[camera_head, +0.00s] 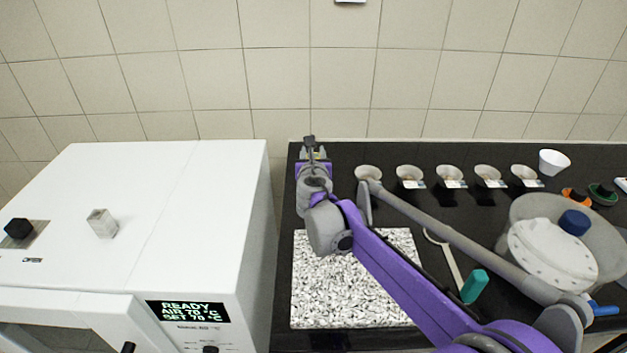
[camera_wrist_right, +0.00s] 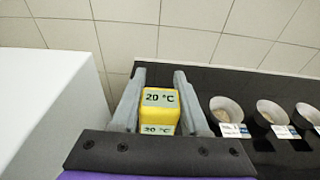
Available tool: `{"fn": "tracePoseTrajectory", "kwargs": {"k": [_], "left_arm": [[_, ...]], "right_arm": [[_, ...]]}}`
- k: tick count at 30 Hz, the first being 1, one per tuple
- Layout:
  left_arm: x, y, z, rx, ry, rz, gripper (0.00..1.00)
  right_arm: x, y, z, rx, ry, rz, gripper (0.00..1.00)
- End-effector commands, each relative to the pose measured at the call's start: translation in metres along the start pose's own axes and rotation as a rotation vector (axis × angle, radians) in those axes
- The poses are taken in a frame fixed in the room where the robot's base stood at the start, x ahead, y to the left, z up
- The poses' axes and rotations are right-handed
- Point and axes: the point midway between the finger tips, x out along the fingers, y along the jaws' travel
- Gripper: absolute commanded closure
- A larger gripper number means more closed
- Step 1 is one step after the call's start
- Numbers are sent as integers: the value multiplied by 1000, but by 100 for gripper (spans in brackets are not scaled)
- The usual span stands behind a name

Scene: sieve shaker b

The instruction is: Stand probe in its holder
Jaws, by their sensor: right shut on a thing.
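The probe (camera_wrist_right: 160,116) has a yellow body with a display reading 20 °C. In the right wrist view it sits between the grey fingers of my right gripper (camera_wrist_right: 160,76), which is shut on it. In the head view my right gripper (camera_head: 314,153) is at the back left of the black bench, near the wall. I cannot make out the probe's holder for sure in either view. My left gripper is not in view.
A white oven (camera_head: 180,215), reading READY, AIR 70 °C, stands left of the black bench (camera_head: 445,222). Several labelled cups (camera_head: 409,172) line the bench's back. A speckled mat (camera_head: 330,290) lies under my right arm. A teal-handled tool (camera_head: 474,286) and a large grey bowl (camera_head: 520,208) are at right.

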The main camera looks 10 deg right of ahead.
Motion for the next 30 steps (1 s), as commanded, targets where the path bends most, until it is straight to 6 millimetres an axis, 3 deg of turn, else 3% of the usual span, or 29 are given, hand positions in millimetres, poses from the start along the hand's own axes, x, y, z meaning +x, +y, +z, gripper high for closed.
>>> {"fn": "tracePoseTrajectory", "kwargs": {"k": [13,24,25,29,30], "left_arm": [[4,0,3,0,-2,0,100],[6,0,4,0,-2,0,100],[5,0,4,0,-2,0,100],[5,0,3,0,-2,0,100],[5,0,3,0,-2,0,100]], "right_arm": [[10,0,-48,0,0,-1,100],[11,0,-53,0,0,-1,100],[11,0,-52,0,0,-1,50],[10,0,-52,0,0,-1,27],[10,0,-52,0,0,-1,26]]}}
